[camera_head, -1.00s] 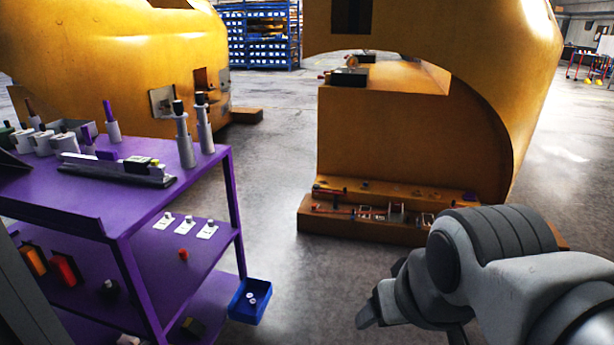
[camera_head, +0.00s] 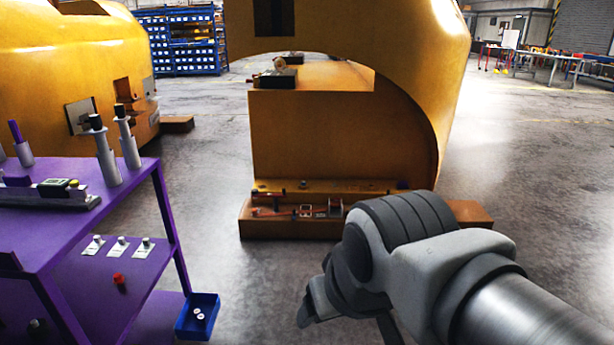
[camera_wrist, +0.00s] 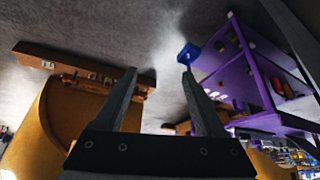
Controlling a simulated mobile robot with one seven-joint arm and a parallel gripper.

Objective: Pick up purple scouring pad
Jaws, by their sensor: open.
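A small dark purple patch (camera_head: 402,184) shows on the ledge at the foot of the middle yellow casting in the head view. It may be the purple scouring pad, but it is too small to tell. My gripper (camera_wrist: 160,72) is open and empty in the wrist view, its two fingers apart over the floor. In the head view, my gripper end (camera_head: 318,300) is at the lower middle, in front of the ledge and well apart from it; the fingers are mostly hidden by the wrist.
A purple cart (camera_head: 60,225) with tools stands at the left, with a blue bin (camera_head: 197,317) by its near corner. The yellow casting (camera_head: 320,130) stands ahead on a low orange-brown base (camera_head: 270,229) bearing small parts. Grey floor (camera_head: 530,190) is clear at the right.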

